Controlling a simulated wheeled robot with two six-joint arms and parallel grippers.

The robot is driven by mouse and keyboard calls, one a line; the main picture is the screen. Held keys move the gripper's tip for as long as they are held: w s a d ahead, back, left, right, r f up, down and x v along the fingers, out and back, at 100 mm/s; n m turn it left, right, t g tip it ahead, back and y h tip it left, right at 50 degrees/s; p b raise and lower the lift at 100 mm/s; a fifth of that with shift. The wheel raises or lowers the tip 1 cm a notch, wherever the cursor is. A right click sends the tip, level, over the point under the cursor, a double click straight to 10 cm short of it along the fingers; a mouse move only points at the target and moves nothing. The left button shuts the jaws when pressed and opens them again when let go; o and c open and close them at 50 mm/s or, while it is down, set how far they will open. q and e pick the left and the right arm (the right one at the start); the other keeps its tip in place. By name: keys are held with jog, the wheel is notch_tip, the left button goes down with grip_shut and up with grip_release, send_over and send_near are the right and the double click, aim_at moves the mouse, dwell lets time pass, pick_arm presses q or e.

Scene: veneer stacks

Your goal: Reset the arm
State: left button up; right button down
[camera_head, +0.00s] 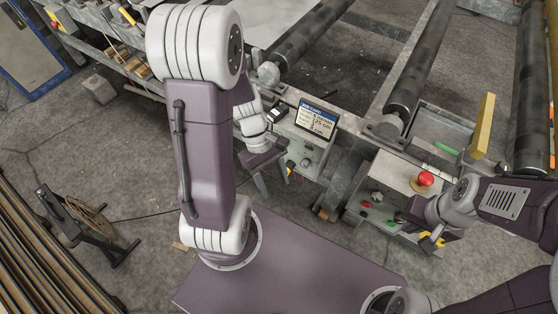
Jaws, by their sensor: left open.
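My left arm rises from my purple base and bends over at the top, so its gripper (274,178) hangs in front of a grey control box with a screen (316,121). The left gripper's two dark fingers are spread and point down, with nothing seen between them. My right arm comes in from the right. Its gripper (424,232) is beside a second grey control box (393,178) with a red mushroom button (426,179). Its fingers are small and dark against the box, with yellow next to them, so I cannot tell whether they are apart.
A roller conveyor (419,62) stands ahead behind the boxes. A yellow upright plate (483,126) is at its right. A black stand with a coil (90,222) is on the floor at left, near long brown stacked lengths (40,262). Concrete floor (110,150) is open between.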

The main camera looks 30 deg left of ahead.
pick_arm(q)
jog(key=w+r+m+t+y, duration=0.1)
jog(key=m, duration=0.3)
jog(key=w+m+t+y, duration=0.1)
jog(key=m, duration=0.3)
jog(key=w+r+m+t+y, duration=0.1)
jog(key=w+m+y, duration=0.1)
jog(key=m, duration=0.3)
jog(key=shift+r+t, duration=0.3)
jog(key=shift+r, duration=0.05)
